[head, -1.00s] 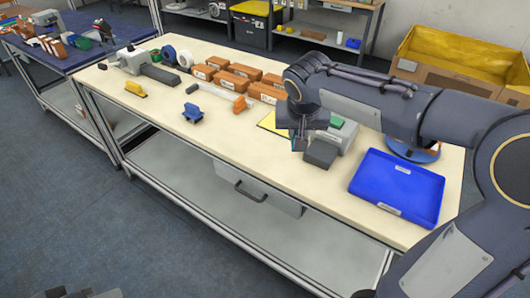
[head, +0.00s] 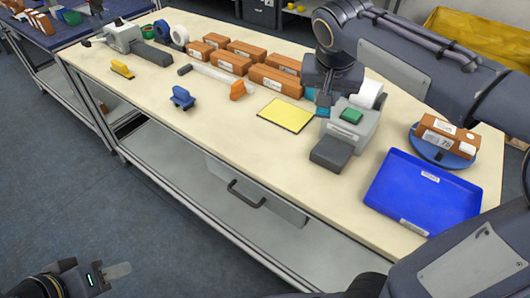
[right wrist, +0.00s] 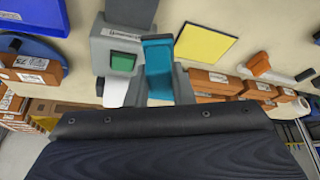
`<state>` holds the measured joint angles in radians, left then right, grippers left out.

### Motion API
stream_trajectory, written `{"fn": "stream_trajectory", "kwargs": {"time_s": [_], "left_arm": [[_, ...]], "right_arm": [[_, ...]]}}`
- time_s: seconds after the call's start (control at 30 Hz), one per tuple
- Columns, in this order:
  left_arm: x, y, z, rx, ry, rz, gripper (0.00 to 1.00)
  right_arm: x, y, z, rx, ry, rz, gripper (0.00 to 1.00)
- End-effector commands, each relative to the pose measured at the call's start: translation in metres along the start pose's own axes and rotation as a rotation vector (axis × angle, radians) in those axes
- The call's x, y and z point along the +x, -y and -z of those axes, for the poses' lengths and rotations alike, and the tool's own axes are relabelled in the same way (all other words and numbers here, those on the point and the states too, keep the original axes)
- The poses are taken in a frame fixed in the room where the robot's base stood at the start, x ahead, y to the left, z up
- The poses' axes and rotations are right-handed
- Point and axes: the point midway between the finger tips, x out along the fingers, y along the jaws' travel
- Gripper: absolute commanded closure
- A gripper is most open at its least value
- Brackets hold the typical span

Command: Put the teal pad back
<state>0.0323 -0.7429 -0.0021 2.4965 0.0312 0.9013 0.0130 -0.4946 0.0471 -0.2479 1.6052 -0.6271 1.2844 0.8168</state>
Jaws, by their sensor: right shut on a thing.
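The teal pad (right wrist: 158,55) is between the fingers of my right gripper (right wrist: 162,85) in the right wrist view. In the head view only a small part of the teal pad (head: 323,111) shows below my right gripper (head: 324,98). The gripper is shut on it, between the yellow mat (head: 287,114) and the grey machine with a green block on top (head: 348,137). I cannot tell whether the pad touches the table. My left gripper (head: 118,271) is at the lower left, away from the table; its finger opening cannot be made out.
A blue tray (head: 423,192) lies at the table's right front. Behind it a brown box (head: 447,135) stands on a round blue stand (head: 433,155). Several brown boxes (head: 275,80) line the back. Blue (head: 182,97), yellow (head: 122,68) and orange (head: 240,90) handled items stand left, with free table around them.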

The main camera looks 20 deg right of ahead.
Motion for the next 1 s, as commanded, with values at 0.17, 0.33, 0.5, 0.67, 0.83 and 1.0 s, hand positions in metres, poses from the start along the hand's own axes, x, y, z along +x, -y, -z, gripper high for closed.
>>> {"fn": "stream_trajectory", "kwargs": {"time_s": [0.17,0.33,0.5,0.67,0.83,1.0], "left_arm": [[0.02,0.009,-0.01,0.0,0.0,0.0,0.64],[0.026,0.012,-0.013,0.0,0.0,0.0,0.64],[0.024,0.011,-0.012,0.0,0.0,0.0,0.64],[0.023,0.01,-0.011,0.0,0.0,0.0,0.64],[0.025,0.011,-0.012,0.0,0.0,0.0,0.64],[0.025,0.011,-0.013,0.0,0.0,0.0,0.64]], "right_arm": [[0.022,0.0,-0.01,0.0,0.0,0.0,1.0],[0.032,0.009,-0.015,-0.004,0.001,-0.001,1.0],[0.045,0.045,-0.023,-0.009,0.002,-0.003,1.0],[0.06,0.084,-0.032,-0.008,0.002,-0.003,1.0],[0.088,0.113,-0.045,-0.005,0.002,-0.004,1.0],[0.104,0.129,-0.053,-0.002,0.0,-0.001,1.0]]}}
